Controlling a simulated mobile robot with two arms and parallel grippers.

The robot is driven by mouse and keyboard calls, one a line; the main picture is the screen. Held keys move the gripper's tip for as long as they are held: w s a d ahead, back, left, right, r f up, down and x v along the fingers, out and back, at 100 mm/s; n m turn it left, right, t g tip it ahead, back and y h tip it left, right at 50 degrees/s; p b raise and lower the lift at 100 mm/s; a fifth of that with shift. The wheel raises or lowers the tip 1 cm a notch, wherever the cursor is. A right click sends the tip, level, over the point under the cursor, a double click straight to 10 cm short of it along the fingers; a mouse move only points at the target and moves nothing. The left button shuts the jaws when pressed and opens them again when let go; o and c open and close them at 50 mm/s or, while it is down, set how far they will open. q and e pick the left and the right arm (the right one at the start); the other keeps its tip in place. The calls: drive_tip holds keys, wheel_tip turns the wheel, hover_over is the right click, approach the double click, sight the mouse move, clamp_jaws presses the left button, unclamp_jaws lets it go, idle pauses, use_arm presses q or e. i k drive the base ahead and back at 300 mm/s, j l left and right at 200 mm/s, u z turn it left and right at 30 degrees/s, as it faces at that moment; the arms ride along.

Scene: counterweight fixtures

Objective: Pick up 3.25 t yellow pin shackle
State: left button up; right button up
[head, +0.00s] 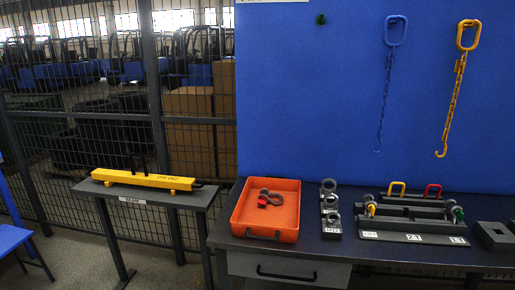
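A rack (412,238) on the dark bench holds several shackles. At its left end a grey shackle (367,198) shows a yellow part, seemingly its pin (371,208). A grey shackle with a green part (457,213) is at the right end. White labels on the rack front are too small to read surely, so I cannot tell which piece is marked 3.25 t. Neither of my grippers is in view.
An orange tray (237,216) holds a dark shackle with a red part (268,198). A block with grey rings (330,207) stands between tray and rack. Blue (396,30) and yellow (468,36) chains hang on the blue board. A yellow beam (145,179) lies on a side stand.

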sight(372, 201)
drive_tip(key=i+l+u, duration=0.15)
drive_tip(key=l+u, duration=0.15)
drive_tip(key=l, duration=0.7)
drive_tip(key=l+u, duration=0.3)
drive_tip(key=l, duration=0.65)
drive_tip(key=i, duration=0.05)
